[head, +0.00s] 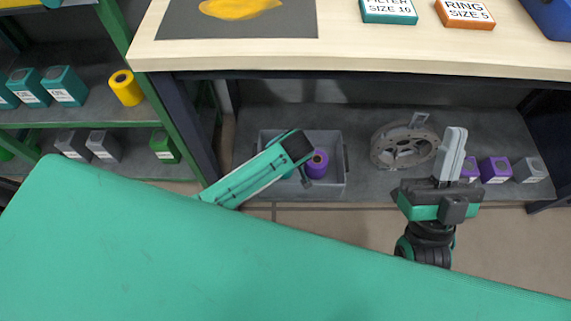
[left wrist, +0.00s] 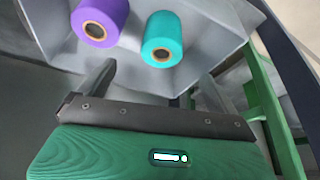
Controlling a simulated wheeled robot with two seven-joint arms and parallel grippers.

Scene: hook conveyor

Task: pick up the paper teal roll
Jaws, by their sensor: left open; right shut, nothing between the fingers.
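The teal roll (left wrist: 162,38) stands in a grey bin (left wrist: 215,52) in the left wrist view, its round end with a brown core facing the camera. A purple roll (left wrist: 100,22) is just left of it; it also shows in the head view (head: 317,163). In the head view my left arm hides most or all of the teal roll. My left gripper (left wrist: 158,80) is open and empty, its fingers pointing into the bin, with the teal roll ahead of them. My right gripper (head: 453,152) is shut and empty, pointing up at the right.
The bin (head: 335,188) sits on a low grey shelf under a wooden tabletop (head: 350,58). A grey ring-shaped part (head: 404,146) and purple boxes (head: 494,169) lie to its right. A green shelf (head: 100,125) with boxes and a yellow roll (head: 125,88) stands at the left.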

